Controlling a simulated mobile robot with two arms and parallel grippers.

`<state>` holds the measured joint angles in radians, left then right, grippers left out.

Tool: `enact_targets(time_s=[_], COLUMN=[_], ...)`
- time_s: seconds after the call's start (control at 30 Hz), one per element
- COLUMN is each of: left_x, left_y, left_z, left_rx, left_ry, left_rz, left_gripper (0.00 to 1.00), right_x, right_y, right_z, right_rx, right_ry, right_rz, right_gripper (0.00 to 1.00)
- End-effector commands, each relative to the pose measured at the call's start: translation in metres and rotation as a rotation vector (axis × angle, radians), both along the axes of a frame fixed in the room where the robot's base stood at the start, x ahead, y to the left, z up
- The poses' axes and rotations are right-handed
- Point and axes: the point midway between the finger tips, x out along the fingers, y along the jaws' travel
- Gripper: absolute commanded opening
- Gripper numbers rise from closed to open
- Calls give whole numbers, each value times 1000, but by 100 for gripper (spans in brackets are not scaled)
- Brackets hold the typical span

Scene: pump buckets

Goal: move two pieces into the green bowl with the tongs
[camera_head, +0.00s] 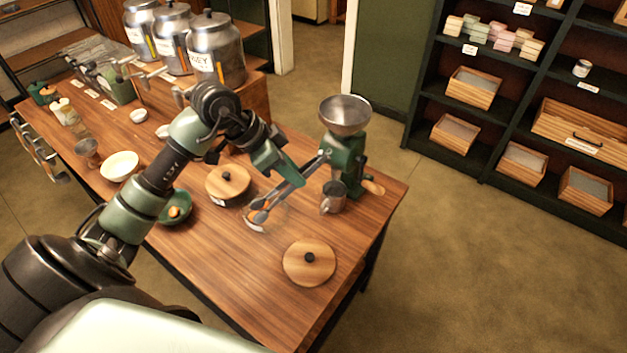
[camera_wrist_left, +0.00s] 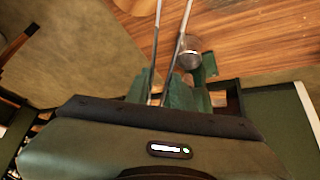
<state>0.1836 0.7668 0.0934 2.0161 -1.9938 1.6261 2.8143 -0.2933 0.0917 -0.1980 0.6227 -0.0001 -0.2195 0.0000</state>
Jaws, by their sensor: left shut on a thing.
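My left gripper (camera_head: 283,164) is shut on the handle end of metal tongs (camera_head: 288,190), over the right half of the table. The tongs slant down and left to a clear glass container (camera_head: 280,219) with orange inside. Their tips overlap the glass; I cannot tell whether they grip a piece. The green bowl (camera_head: 186,213) stands further left with an orange piece (camera_head: 174,211) in it. In the left wrist view, the two tong arms (camera_wrist_left: 156,45) run up from between the green fingers (camera_wrist_left: 175,97); their tips are out of frame. My right gripper is not in view.
A wooden lid (camera_head: 309,264) lies right of the glass. Another wooden lid (camera_head: 227,180) tops a dark container between bowl and tongs. A metal cup (camera_head: 333,198) and green grinder (camera_head: 345,155) stand close behind the tongs. A white bowl (camera_head: 120,166) is further left.

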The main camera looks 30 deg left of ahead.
Motion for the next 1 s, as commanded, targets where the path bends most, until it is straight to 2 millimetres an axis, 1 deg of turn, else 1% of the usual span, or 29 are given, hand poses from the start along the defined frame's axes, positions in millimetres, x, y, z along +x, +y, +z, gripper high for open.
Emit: enact_targets(time_s=[0.03, 0.17, 0.27, 0.37, 0.4, 0.47, 0.5, 0.57, 0.6, 0.7, 0.8, 0.83, 0.9, 1.0], left_x=[3, 10, 13, 13, 12, 9, 5, -1, -6, -19, -30, -32, -37, -40], left_y=[15, 51, 84, 124, 142, 173, 194, 226, 245, 285, 314, 319, 330, 337], left_z=[-1, -7, -12, -17, -20, -23, -25, -27, -28, -31, -33, -33, -34, -35], left_rx=[0, -1, 0, 4, 6, 10, 14, 18, 19, 25, 30, 31, 33, 35], left_ry=[6, 8, 9, 11, 13, 12, 13, 11, 9, 5, 0, -1, -4, -6], left_rz=[28, 91, 144, 211, 240, 287, 320, 369, 399, 464, 510, 518, 537, 547], left_gripper=[0, 0, 0, 0, 0, 0, 0, 0, 0, 0, 0, 0, 0, 0], right_x=[-3, -9, -11, -11, -11, -11, -11, -10, -10, -10, -10, -9, -9, -8], right_y=[1, 6, 12, 16, 16, 16, 16, 16, 16, 15, 13, 13, 11, 9], right_z=[5, 11, 17, 24, 27, 33, 36, 41, 44, 49, 53, 53, 54, 54], right_rx=[1, 7, 14, 19, 19, 19, 19, 19, 18, 17, 15, 15, 13, 11], right_ry=[3, 12, 14, 14, 14, 14, 14, 14, 14, 14, 13, 13, 12, 12], right_rz=[0, -2, -4, -4, -4, -4, -3, -3, -3, -2, -2, -2, -1, -1], right_gripper=[66, 66, 66, 66, 66, 66, 66, 66, 66, 66, 66, 66, 66, 66])
